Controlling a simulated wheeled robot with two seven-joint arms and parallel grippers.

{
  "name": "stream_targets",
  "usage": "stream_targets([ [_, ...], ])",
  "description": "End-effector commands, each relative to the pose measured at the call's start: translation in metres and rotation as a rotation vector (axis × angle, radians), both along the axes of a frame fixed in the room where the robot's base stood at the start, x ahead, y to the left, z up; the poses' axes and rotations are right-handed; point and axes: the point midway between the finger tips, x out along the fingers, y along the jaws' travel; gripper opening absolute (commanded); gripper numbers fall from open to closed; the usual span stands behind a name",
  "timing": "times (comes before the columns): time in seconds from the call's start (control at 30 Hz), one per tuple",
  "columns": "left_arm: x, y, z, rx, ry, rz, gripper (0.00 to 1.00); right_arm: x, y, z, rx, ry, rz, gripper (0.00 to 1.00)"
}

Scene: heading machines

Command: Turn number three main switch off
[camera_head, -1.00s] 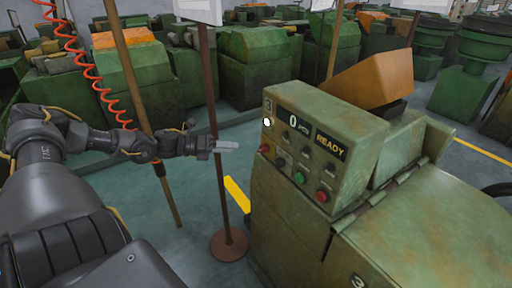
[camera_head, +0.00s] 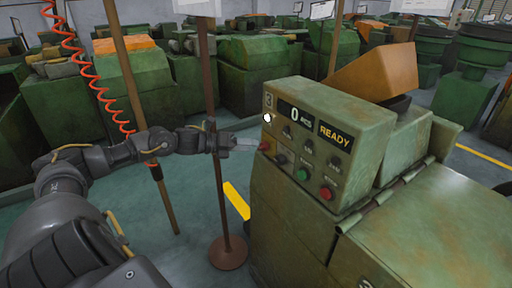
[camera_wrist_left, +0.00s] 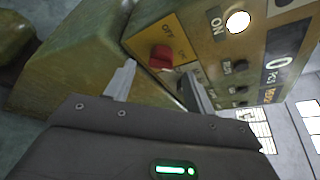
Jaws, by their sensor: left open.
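The green machine marked 3 (camera_head: 285,215) stands at centre right, its control panel (camera_head: 318,148) facing me. A red knob (camera_head: 264,146) sits at the panel's left edge, under a lit white lamp (camera_head: 267,118). In the left wrist view the red knob (camera_wrist_left: 161,57) lies just ahead, with "OFF" and "ON" labels near it. My left gripper (camera_head: 248,142) is close to the panel's left edge. In the wrist view its open fingers (camera_wrist_left: 160,72) lie to either side of the knob's line. I cannot tell whether they touch it. My right gripper is out of view.
A green button (camera_head: 302,175) and a red button (camera_head: 326,193) are lower on the panel. The display (camera_head: 294,114) reads 0, with a READY sign (camera_head: 334,135). A brown post (camera_head: 219,180) stands close beside my left arm. A red coiled hose (camera_head: 85,70) hangs at left.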

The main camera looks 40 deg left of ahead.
Motion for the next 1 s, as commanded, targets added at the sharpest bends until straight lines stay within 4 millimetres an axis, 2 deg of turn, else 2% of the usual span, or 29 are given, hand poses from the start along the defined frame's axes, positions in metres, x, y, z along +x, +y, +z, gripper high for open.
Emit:
stream_targets([
  [0.13, 0.013, -0.010, 0.000, -0.004, -0.001, -0.003, 0.55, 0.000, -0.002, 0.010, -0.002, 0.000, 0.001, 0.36],
  [0.33, 0.026, -0.018, -0.006, -0.001, -0.001, -0.003, 0.55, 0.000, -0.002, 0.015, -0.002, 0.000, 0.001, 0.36],
  [0.7, 0.029, -0.021, -0.010, 0.001, 0.002, -0.004, 0.55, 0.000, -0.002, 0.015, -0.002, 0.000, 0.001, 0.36],
  [0.77, 0.029, -0.021, -0.010, 0.001, 0.002, -0.004, 0.49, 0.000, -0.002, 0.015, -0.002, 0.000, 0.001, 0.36],
  [1.0, 0.029, -0.021, -0.010, 0.001, 0.002, -0.004, 0.18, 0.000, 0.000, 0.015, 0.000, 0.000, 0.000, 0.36],
])
